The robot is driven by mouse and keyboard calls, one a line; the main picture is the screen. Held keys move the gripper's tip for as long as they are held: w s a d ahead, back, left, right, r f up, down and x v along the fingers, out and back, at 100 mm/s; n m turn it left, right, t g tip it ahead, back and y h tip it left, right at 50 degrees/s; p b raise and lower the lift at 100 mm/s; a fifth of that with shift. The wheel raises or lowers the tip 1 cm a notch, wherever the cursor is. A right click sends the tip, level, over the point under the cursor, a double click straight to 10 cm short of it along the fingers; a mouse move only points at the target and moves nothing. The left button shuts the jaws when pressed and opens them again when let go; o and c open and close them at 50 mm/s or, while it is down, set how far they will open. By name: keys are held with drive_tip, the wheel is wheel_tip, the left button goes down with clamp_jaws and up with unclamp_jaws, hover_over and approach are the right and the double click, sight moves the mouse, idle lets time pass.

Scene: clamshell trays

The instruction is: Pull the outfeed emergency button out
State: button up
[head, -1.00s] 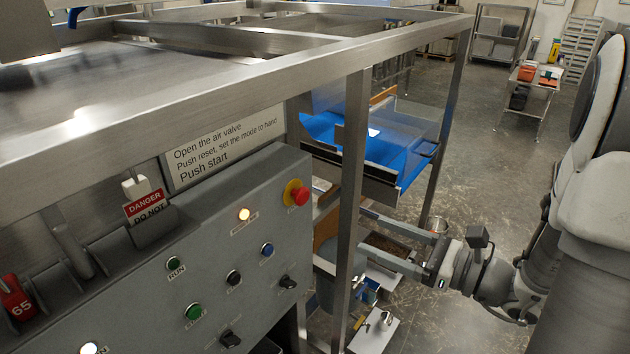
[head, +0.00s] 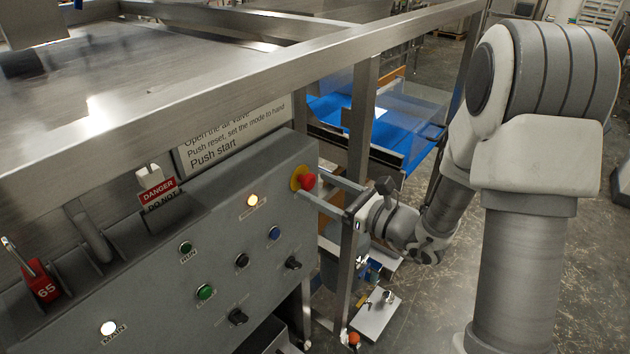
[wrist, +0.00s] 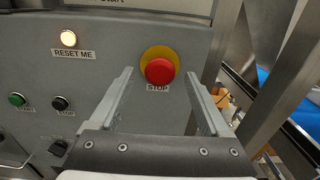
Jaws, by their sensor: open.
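The red mushroom-shaped stop button (head: 308,181) sits on a yellow disc at the upper right of the grey control panel (head: 215,270). In the wrist view the red button (wrist: 159,71) shows above a STOP label, ahead of my gripper and between the lines of its two fingers. My gripper (head: 318,190) is open, with one finger on each side of the button's line. In the wrist view the open fingers (wrist: 160,72) look empty. I cannot tell exactly how far the fingertips are from the button.
A lit RESET ME lamp (wrist: 68,39) and several other buttons and switches are on the panel. A steel frame post (head: 360,130) stands close to my gripper on the right. A blue conveyor (head: 385,130) lies behind. A red DANGER tag (head: 157,190) hangs at the left.

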drive_tip(key=shift+x, duration=0.9)
drive_tip(key=shift+c, duration=0.2)
clamp_jaws()
idle(0.7)
